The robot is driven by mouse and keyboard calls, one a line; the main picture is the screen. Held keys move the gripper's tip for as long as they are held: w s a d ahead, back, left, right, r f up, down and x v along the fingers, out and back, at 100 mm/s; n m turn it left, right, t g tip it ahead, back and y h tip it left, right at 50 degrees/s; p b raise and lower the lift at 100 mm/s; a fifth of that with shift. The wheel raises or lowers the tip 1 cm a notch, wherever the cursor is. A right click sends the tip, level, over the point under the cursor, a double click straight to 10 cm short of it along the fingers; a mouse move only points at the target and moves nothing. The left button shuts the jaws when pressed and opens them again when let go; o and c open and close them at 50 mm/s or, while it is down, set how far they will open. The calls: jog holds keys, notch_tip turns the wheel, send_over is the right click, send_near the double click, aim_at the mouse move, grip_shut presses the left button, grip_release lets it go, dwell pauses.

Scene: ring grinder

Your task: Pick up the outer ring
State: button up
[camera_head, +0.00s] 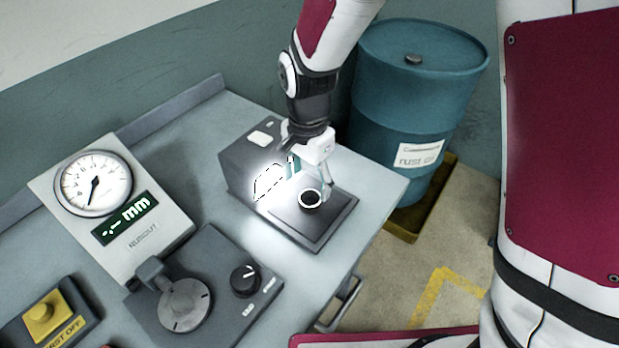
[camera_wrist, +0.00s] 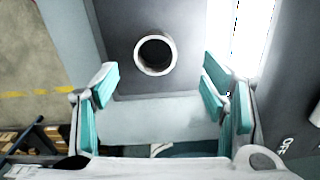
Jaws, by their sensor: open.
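The outer ring (camera_head: 311,199) is a small ring with a pale rim and a dark middle. It lies on a dark square plate (camera_head: 334,215) in front of a grey box. In the wrist view the ring (camera_wrist: 155,35) is beyond the fingertips, roughly midway between them. My gripper (camera_head: 309,182) is right by the ring in the head view. In the wrist view my gripper (camera_wrist: 158,82) shows teal finger pads spread wide with nothing between them. The head view does not show clearly how high the fingers are above the plate.
The grey box (camera_head: 240,155) with a bright glowing face stands just left of the ring. A gauge panel (camera_head: 95,185), a dark knob panel (camera_head: 205,290) and a yellow button (camera_head: 42,310) are on the table further left. A blue drum (camera_head: 400,110) stands behind the table's right end.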

aim_at(311, 204)
jog(key=f, duration=0.4)
jog(key=shift+s+d+f, duration=0.15)
jog(key=shift+d+f, duration=0.1)
jog(key=shift+f, duration=0.15)
jog(key=c, duration=1.4)
